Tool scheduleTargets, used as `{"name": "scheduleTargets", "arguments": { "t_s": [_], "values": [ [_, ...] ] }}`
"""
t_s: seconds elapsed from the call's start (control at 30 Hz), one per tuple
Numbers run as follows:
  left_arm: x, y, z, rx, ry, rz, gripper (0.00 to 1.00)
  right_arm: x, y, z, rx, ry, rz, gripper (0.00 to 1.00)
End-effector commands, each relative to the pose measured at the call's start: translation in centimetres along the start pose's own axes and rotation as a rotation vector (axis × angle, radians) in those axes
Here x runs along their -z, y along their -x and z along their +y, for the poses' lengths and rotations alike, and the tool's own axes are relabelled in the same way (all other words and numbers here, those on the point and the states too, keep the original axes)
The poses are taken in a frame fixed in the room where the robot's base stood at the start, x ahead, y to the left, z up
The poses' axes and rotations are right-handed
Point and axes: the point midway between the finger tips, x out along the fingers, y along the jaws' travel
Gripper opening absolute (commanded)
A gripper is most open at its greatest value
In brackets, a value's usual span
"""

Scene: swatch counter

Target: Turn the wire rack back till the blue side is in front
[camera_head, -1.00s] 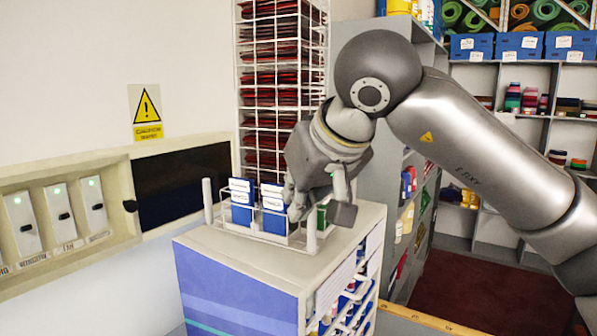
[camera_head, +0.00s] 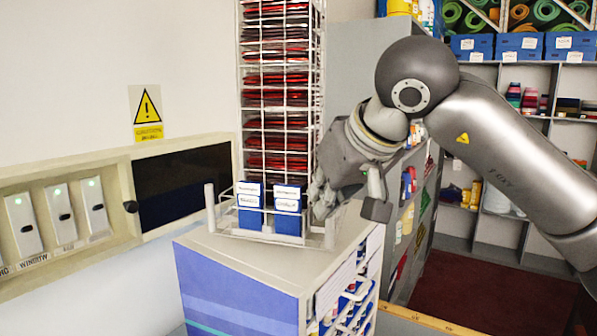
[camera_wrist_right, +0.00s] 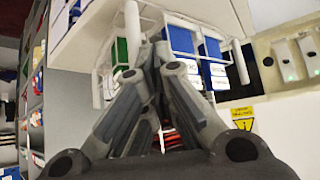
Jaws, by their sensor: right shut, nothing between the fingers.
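The white wire rack (camera_head: 262,236) stands on the grey counter with upright posts at its corners. Two blue card packs with white labels, one left (camera_head: 250,206) and one right (camera_head: 288,210), face the front of the head view. In the right wrist view a green pack (camera_wrist_right: 119,53) stands on another side, left of the blue packs (camera_wrist_right: 181,42). My right gripper (camera_head: 322,205) is shut and empty at the rack's right front side; whether it touches the rack I cannot tell. My left gripper is not in view.
A tall wire tower (camera_head: 277,95) of red sheets rises behind the packs. A wall panel with switches (camera_head: 60,214) is at left. Grey shelves stand at right behind my arm. The counter top is narrow, with some bare room right of the rack.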

Motion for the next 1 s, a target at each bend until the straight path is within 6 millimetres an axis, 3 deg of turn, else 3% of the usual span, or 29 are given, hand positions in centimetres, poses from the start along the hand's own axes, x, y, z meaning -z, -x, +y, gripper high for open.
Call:
{"name": "scheduleTargets", "arguments": {
  "t_s": [0.43,0.73,1.0],
  "values": [
    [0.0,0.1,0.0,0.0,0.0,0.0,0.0,0.0,0.1,0.7,0.0,-0.001,0.0,0.0],
    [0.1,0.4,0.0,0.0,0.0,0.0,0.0,0.0,0.1,2.6,-0.001,-0.001,0.0,0.0],
    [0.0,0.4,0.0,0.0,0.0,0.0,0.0,0.0,0.0,2.7,0.0,0.001,0.001,0.0]
  ]
}}
